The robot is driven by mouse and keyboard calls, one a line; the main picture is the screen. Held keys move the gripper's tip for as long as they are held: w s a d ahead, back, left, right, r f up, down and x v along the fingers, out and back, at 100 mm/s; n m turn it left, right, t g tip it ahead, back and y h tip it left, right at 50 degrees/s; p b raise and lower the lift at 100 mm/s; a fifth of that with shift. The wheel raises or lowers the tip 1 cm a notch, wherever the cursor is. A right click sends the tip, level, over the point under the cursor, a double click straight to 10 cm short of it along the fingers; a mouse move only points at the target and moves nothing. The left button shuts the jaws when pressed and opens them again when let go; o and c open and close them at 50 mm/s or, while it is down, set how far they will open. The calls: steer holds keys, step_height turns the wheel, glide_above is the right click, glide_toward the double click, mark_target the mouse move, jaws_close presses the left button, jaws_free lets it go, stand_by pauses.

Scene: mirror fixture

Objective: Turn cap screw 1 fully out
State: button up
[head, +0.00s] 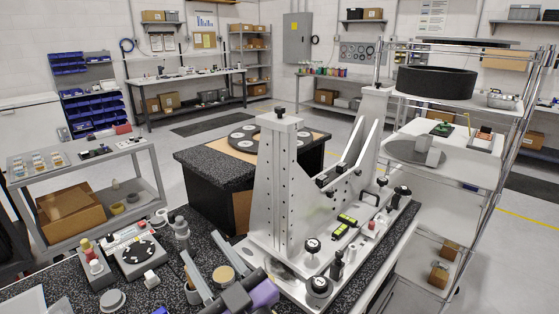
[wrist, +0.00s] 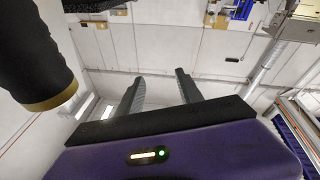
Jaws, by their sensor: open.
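The mirror fixture (head: 283,200) is a pale metal frame with upright plates, standing on a flat base on the dark speckled bench. Black knobs, such as a front one (head: 312,246), sit on its base. I cannot tell which fastener is cap screw 1. My gripper (head: 199,244) is low in the head view, in front and left of the fixture, with a purple body. Its two grey fingers are apart, with nothing seen between them; they also show spread and empty in the wrist view (wrist: 160,75). It is apart from the fixture's upright plates.
A scale-like device (head: 138,253) and small parts stand left of my gripper on the bench. A black-topped table (head: 205,160) is behind. A wire shelf rack (head: 485,150) stands right. In the wrist view, a black cylinder with a gold band (wrist: 35,50) is close at left.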

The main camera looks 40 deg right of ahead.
steer(key=w+d+r+m+h, duration=0.1)
steer(key=w+d+r+h, duration=0.2)
steer(key=w+r, duration=0.25)
steer(key=m+g+h, duration=1.1)
steer(key=m+g, duration=0.2)
steer(key=m, duration=0.1)
glide_toward(278, 109)
steer(key=x, duration=0.4)
steer(key=shift+p+x, duration=1.25)
steer(key=shift+x, duration=2.35)
jaws_close()
